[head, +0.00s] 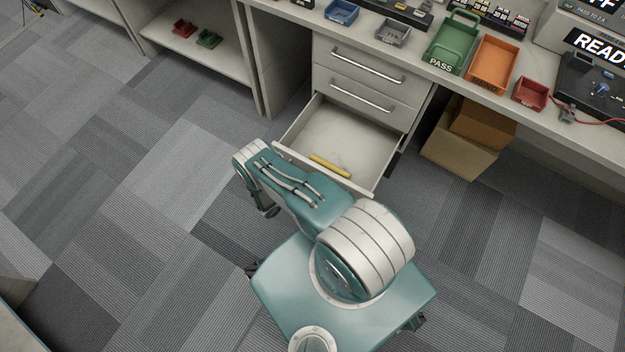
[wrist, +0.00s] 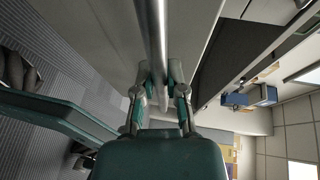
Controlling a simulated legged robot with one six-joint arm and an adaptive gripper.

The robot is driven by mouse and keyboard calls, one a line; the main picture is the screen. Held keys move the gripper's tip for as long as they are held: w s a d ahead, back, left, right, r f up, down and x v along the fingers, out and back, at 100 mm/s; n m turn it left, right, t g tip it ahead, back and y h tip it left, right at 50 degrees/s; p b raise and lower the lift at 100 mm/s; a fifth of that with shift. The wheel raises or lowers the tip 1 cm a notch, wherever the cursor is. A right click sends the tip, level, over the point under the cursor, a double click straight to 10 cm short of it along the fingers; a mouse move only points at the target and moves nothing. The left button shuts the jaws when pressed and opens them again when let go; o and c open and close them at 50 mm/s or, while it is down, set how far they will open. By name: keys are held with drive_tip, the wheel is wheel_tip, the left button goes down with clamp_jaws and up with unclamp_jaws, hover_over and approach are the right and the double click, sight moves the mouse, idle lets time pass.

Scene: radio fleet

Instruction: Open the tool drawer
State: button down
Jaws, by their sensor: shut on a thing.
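The tool drawer (head: 352,138) is the lowest of three in the light grey unit under the bench, and it stands pulled well out. A yellow object (head: 330,165) lies inside it near the front. In the wrist view the drawer's metal bar handle (wrist: 155,45) runs down between the fingers of my gripper (wrist: 160,90), which is shut on it. The drawer front (wrist: 100,35) fills the upper left of that view. In the head view my arm hides the handle and my gripper.
Two shut drawers with bar handles (head: 367,65) (head: 361,96) are above. A green tray (head: 452,45), an orange tray (head: 492,62) and a red tray (head: 530,93) stand on the bench. Carpet at the left is clear.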

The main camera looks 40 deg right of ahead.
drive_tip(key=shift+s+d+f, duration=0.1)
drive_tip(key=shift+d+f, duration=0.05)
drive_tip(key=c, duration=0.7)
unclamp_jaws()
drive_tip(key=shift+a, duration=0.2)
drive_tip(key=shift+a, duration=0.3)
drive_tip(key=a, duration=0.3)
drive_tip(key=a+r, duration=0.1)
drive_tip(key=a, duration=0.3)
drive_tip(key=a+r, duration=0.1)
drive_tip(key=a, duration=0.3)
drive_tip(key=shift+r, duration=0.1)
